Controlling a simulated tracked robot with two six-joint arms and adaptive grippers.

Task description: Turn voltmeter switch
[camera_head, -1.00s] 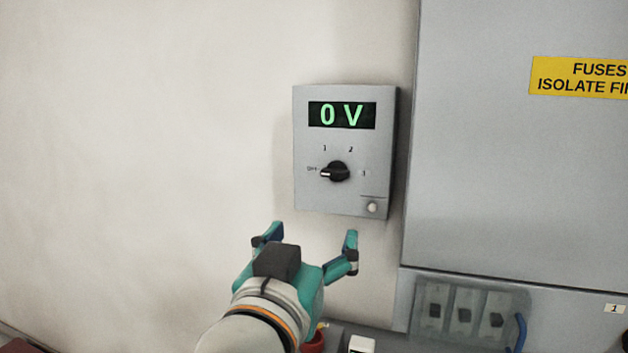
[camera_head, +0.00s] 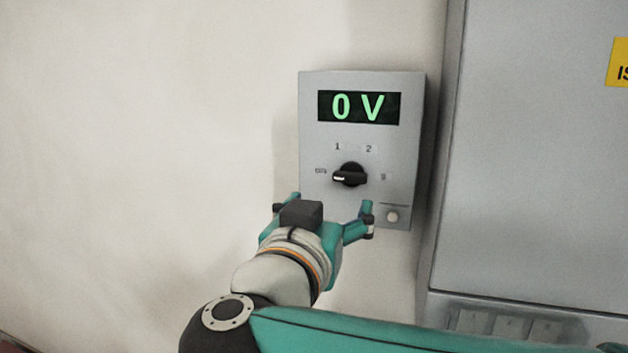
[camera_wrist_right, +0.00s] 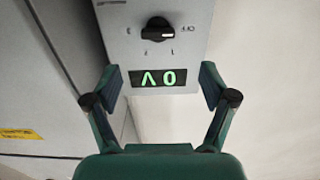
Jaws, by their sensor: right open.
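The voltmeter (camera_head: 312,140) is a grey box on the wall with a green display (camera_head: 358,107) reading 0 V. Its black rotary switch (camera_head: 350,175) points left at OFF, with marks 1, 2 and 3 around it. My right gripper (camera_head: 322,202) is open and empty, just below the switch in the head view, its fingers apart in front of the box's lower part. In the right wrist view the box is upside down; the switch (camera_wrist_right: 158,30) lies beyond the open fingers (camera_wrist_right: 158,88), not between them. My left gripper is not in view.
A large grey cabinet (camera_head: 545,180) with a yellow label (camera_head: 619,62) stands close on the right. The wall (camera_head: 150,130) on the left is bare.

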